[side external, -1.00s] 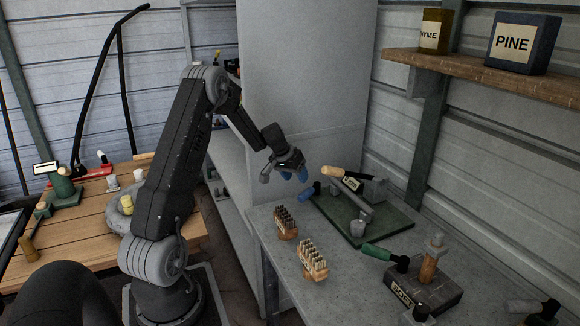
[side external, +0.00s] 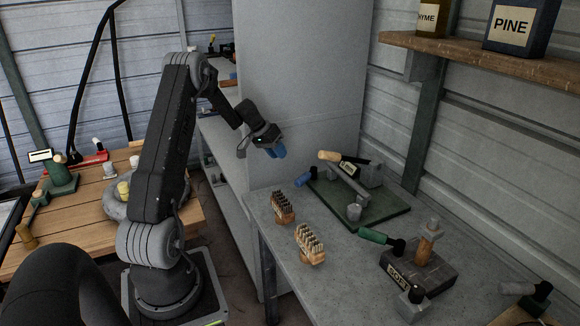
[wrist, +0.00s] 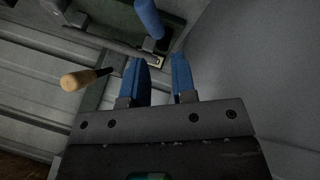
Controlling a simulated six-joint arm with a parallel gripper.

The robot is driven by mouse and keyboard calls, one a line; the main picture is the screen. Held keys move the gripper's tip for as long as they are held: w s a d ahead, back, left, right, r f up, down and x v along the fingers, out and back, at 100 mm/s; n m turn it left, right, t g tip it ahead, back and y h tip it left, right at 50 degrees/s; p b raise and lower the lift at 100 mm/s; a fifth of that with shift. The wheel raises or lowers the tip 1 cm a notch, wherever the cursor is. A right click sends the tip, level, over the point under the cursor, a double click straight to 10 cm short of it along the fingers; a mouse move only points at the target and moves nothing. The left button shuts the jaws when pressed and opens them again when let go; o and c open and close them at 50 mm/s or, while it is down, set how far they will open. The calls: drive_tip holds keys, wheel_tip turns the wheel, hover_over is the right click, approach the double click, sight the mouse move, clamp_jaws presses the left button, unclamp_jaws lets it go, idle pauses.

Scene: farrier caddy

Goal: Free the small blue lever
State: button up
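The small blue lever (side external: 305,177) sticks out at the left end of a green base plate (side external: 385,217) on the grey bench. Its blue handle also shows at the top of the wrist view (wrist: 149,18), beyond my fingertips. My gripper (side external: 275,151) hangs in the air to the left of the lever and above it, apart from it. In the wrist view its two blue fingers (wrist: 161,72) stand apart with nothing between them. A lever with a wooden handle (side external: 331,156) lies across the same fixture, and it shows at left in the wrist view (wrist: 80,80).
Two bristle brushes (side external: 282,207) (side external: 310,244) lie at the bench's front left. A dark block (side external: 418,268) with a green-handled tool (side external: 379,237) stands to the right. A tall grey cabinet (side external: 300,90) rises behind my gripper.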

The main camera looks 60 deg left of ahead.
sight(302, 180)
drive_tip(key=shift+s+a+f, duration=0.1)
drive_tip(key=shift+a+f, duration=0.2)
drive_tip(key=shift+a, duration=0.15)
drive_tip(key=shift+c, duration=0.7)
drive_tip(key=shift+f+t+h, duration=0.25)
drive_tip(key=shift+t+h, duration=0.05)
drive_tip(key=shift+c, duration=0.7)
drive_tip(key=x, duration=0.9)
drive_tip(key=shift+f, duration=0.1)
clamp_jaws()
drive_tip(key=shift+w+d+n+y, duration=0.35)
drive_tip(key=shift+d+n+y, duration=0.05)
drive_tip(key=shift+d, duration=0.35)
drive_tip(key=shift+w+d, duration=0.2)
drive_tip(key=shift+d, duration=0.35)
drive_tip(key=shift+w+d, duration=0.25)
drive_tip(key=shift+d, duration=0.3)
drive_tip(key=d+v, duration=0.1)
drive_tip(key=v, duration=0.9)
drive_tip(key=shift+s, duration=0.2)
